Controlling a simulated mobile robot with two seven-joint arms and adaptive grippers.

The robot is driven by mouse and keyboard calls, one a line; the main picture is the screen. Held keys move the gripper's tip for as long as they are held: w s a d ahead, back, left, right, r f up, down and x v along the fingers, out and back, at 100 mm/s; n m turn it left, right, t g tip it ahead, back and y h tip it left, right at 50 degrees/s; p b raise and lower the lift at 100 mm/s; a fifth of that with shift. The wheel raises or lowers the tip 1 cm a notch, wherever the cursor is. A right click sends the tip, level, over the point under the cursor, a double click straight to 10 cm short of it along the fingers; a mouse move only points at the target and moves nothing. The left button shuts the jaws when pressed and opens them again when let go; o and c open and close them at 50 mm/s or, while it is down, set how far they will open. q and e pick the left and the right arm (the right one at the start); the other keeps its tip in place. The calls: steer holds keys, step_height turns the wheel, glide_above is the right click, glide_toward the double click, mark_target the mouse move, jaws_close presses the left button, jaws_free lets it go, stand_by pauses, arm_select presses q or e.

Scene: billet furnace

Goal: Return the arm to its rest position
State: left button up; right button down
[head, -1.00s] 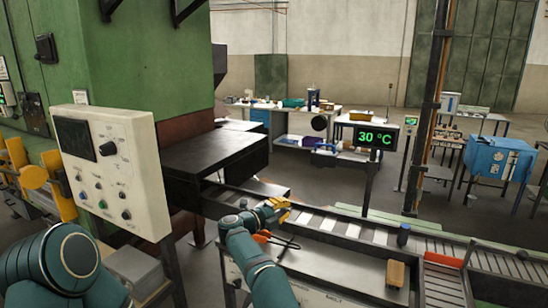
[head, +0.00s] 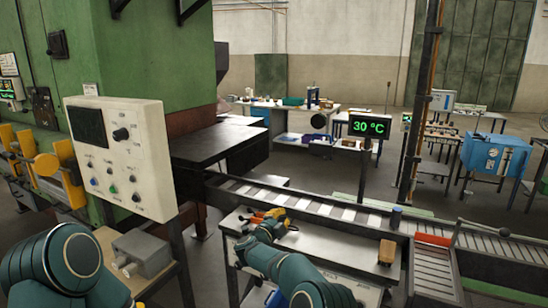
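My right arm (head: 292,272) is teal and reaches in from the bottom, right of centre. Its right gripper (head: 277,214) shows small, with yellow parts, over the left end of the grey bench. It overlaps an orange-handled tool (head: 252,218) in the picture. I cannot tell whether it touches the tool or whether its fingers are open. A teal link of my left arm (head: 62,262) fills the bottom left corner. My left gripper is out of view.
A white control panel (head: 148,185) stands at left before the green furnace (head: 150,60). A roller conveyor (head: 325,208) runs behind the bench (head: 330,240). A tan block (head: 386,252) sits on the bench. A display (head: 369,125) reads 30 °C. A grey box (head: 143,253) stands lower left.

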steer(key=s+d+f+n+g+y+b, duration=0.2)
steer(key=s+f+n+y, duration=0.5)
steer(key=f, duration=0.5)
steer(key=s+d+f+n+g+y+b, duration=0.25)
steer(key=s+f+n, duration=0.45)
steer(key=f, duration=0.6)
steer(key=s+d+f+n+g+y+b, duration=0.1)
steer(key=s+f+g, duration=0.1)
steer(key=s, duration=1)
steer(key=s+d+f+n+g+y+b, duration=0.1)
steer(key=s+f+g, duration=0.2)
steer(key=s, duration=0.8)
steer(key=s+d+f+n+g+y+b, duration=0.1)
steer(key=s+f+g, duration=0.2)
steer(key=s, duration=0.9)
steer(key=shift+s+n+g+y, duration=0.3)
steer(key=shift+s+g+y, duration=0.05)
steer(key=shift+g, duration=0.4)
